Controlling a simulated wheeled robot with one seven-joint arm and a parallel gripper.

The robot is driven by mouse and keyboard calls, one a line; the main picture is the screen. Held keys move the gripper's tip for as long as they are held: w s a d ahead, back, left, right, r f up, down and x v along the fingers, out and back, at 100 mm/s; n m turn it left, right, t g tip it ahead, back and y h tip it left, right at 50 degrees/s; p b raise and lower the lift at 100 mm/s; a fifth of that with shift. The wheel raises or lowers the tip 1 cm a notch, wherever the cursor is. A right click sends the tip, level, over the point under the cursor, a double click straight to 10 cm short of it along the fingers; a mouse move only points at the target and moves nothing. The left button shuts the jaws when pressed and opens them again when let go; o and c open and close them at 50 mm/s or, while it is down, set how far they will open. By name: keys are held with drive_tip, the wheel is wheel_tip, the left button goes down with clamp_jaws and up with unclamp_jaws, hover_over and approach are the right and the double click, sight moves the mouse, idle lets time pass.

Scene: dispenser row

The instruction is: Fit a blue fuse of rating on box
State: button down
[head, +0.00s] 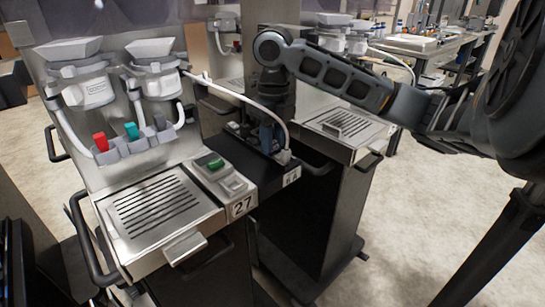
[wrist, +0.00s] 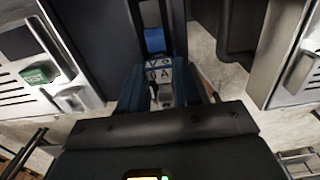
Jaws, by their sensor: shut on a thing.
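My gripper (head: 268,138) points down over a dark box between two machines in the head view. In the wrist view its two fingers (wrist: 158,85) are closed in around a small blue fuse (wrist: 155,40). A white plate with dark marks (wrist: 160,73) shows just below the fuse. In the head view the fuse is mostly hidden by my gripper, and I cannot tell whether it is seated. The dark box has a numbered label (head: 291,177) at its front, too small to read surely.
The box labelled 27 (head: 236,185) holds a green fuse (head: 215,163). A grated drip tray (head: 150,205) stands at left. A white hose (head: 250,100) runs close to my gripper.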

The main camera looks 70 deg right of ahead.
drive_tip(key=c, duration=0.7)
unclamp_jaws()
drive_tip(key=shift+o, duration=0.4)
drive_tip(key=shift+o, duration=0.6)
drive_tip(key=shift+r+p, duration=2.25)
drive_tip(key=shift+r, duration=1.25)
wheel_tip(320, 180, up, 8)
